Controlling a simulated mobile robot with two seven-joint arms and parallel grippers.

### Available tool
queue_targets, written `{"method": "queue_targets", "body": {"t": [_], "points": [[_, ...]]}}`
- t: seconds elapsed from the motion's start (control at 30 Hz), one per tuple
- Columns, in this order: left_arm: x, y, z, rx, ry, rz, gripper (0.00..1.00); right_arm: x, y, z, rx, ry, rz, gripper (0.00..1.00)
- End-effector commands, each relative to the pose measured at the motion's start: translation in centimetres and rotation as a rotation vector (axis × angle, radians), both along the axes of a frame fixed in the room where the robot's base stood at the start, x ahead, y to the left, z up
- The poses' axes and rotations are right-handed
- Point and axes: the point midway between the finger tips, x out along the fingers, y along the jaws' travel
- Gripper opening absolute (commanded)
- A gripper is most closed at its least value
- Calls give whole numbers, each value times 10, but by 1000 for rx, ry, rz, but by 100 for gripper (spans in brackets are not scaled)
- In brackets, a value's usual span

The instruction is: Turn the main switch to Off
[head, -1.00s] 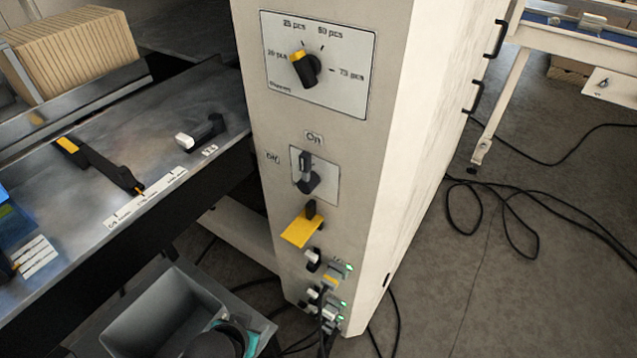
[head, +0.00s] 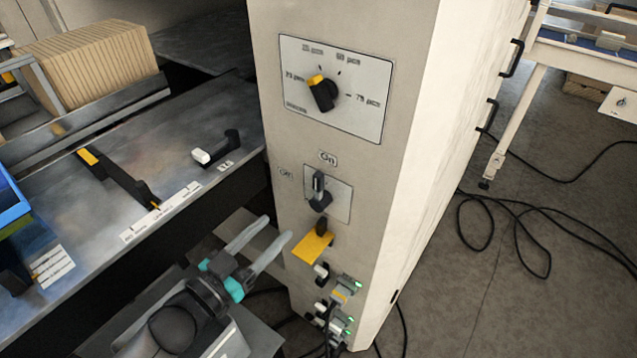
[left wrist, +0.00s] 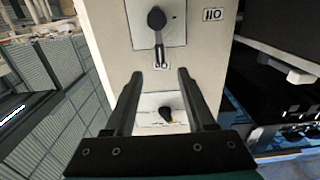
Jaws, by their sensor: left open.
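The main switch (head: 319,190) is a dark rotary handle on a light plate on the cabinet front. Its lever stands up toward the "On" label (head: 328,158); the "Off" label (head: 285,172) is to its left. My left gripper (head: 277,227) is open and empty, below and left of the switch, with its fingers pointing up toward the cabinet. In the left wrist view the scene is upside down. There the switch (left wrist: 157,22) is beyond the open fingertips (left wrist: 160,74), with its lever pointing down between them. My right gripper is not in view.
A selector dial (head: 322,92) is above the switch. A yellow tab (head: 313,247) and several plugs with cables (head: 340,300) are below it. A metal table (head: 110,195) with a stack of boards stands at left. Loose cables lie on the floor at right.

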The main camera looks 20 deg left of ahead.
Motion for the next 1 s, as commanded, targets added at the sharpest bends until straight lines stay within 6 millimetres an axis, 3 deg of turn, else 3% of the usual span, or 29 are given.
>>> {"method": "queue_targets", "body": {"t": [0.23, 1.0], "points": [[19, -8, 2, -1, -7, -5, 55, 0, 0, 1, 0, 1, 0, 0], [124, -45, 1, -1, -4, -2, 55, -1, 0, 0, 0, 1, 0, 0]]}}
